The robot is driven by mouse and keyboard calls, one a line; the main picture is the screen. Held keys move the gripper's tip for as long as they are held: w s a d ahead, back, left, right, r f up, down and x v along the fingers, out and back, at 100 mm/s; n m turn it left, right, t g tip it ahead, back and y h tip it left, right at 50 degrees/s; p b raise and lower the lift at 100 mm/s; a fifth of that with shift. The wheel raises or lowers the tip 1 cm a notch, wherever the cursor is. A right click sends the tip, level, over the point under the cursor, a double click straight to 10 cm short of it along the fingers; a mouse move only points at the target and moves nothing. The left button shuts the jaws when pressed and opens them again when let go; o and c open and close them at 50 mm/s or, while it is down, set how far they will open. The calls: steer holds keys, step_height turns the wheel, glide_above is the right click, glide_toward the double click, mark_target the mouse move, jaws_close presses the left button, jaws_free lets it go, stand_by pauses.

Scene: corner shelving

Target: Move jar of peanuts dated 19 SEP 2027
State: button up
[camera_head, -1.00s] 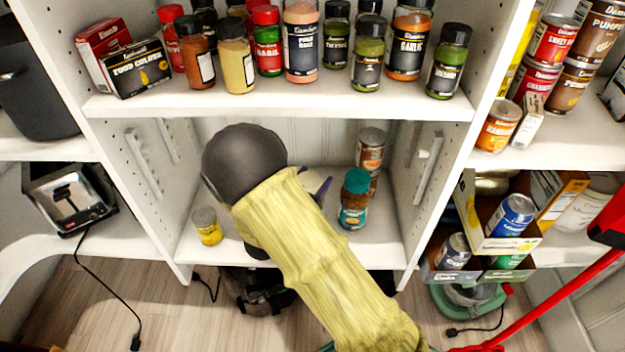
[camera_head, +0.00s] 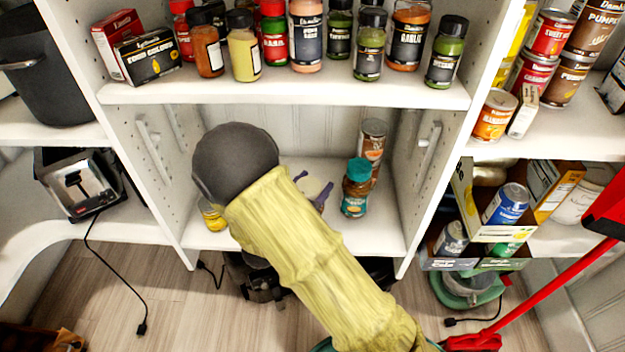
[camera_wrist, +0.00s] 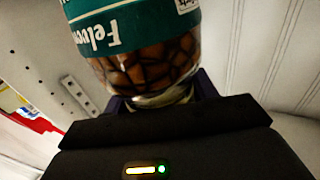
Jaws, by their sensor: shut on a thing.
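A clear jar of brown nuts (camera_head: 355,187) with a teal lid and teal label stands upright on the middle shelf, right of my gripper (camera_head: 312,187). It fills the upper middle of the wrist view (camera_wrist: 150,60), its label lettering upside down. The head view shows the fingers just left of the jar, and contact there is hard to tell. My yellow-sleeved arm hides part of the shelf. No date is readable.
A can (camera_head: 372,140) stands behind the jar by the back wall. A small yellow jar (camera_head: 212,214) is at the shelf's left, partly behind my arm. The upper shelf (camera_head: 290,92) holds several spice jars. Side walls (camera_head: 428,165) bound the compartment.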

steer(key=shift+s+a, duration=0.1)
steer(key=shift+s, duration=0.75)
steer(key=o, duration=1.4)
steer(key=p+v, duration=0.4)
steer(key=v, duration=1.3)
steer(key=shift+s, duration=0.2)
